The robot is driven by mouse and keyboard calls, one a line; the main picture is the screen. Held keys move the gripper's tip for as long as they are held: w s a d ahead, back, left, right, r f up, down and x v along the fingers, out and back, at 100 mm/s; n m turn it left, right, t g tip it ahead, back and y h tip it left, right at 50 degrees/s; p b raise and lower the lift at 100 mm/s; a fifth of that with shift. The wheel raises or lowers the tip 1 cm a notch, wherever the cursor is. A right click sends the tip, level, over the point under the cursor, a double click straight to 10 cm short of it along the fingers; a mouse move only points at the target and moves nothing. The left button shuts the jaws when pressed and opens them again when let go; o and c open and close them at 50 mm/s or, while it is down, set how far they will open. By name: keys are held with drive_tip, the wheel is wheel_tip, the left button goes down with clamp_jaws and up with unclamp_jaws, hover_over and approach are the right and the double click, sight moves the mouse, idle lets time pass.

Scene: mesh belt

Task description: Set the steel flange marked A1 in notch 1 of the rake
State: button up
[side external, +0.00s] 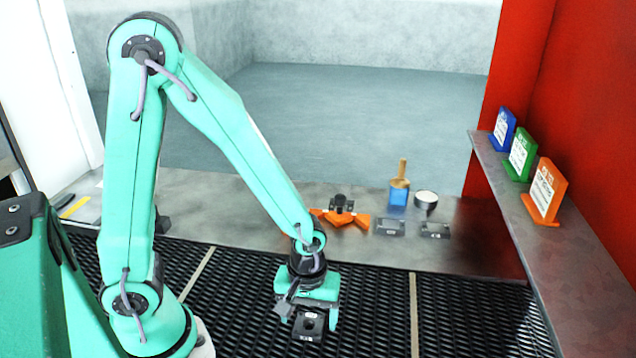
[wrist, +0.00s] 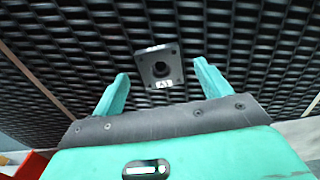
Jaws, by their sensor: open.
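The steel flange (wrist: 161,66) is a dark square plate with a round hole and a white A1 label. It lies on the black mesh belt, and also shows in the side view (side external: 308,326). My gripper (side external: 309,312) is over the belt, pointing down at the flange. In the wrist view my gripper (wrist: 162,72) is open, with a finger on either side of the flange and a gap at each side. Nothing is held. I cannot pick out the rake or notch 1 for sure; an orange piece with a dark part (side external: 340,216) stands on the steel ledge behind.
Two dark labelled blocks (side external: 390,227) (side external: 435,230) lie on the ledge. A blue cup with a wooden-handled tool (side external: 398,194) and a pale-topped bowl (side external: 426,199) stand behind them. Blue, green and orange signs (side external: 543,190) line the right shelf. The belt around the flange is clear.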

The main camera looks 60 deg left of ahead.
drive_tip(key=shift+f, duration=0.85)
drive_tip(key=shift+c, duration=0.5)
drive_tip(key=c, duration=1.3)
drive_tip(key=shift+r, duration=0.25)
drive_tip(key=shift+r, duration=1.55)
drive_tip(key=shift+d+r, duration=0.1)
drive_tip(key=shift+r, duration=0.25)
drive_tip(key=s+d+r, duration=0.6)
drive_tip(key=s+d, duration=0.1)
drive_tip(key=s, duration=0.1)
drive_tip(key=shift+s+d+r, duration=0.3)
drive_tip(key=shift+s+r, duration=0.05)
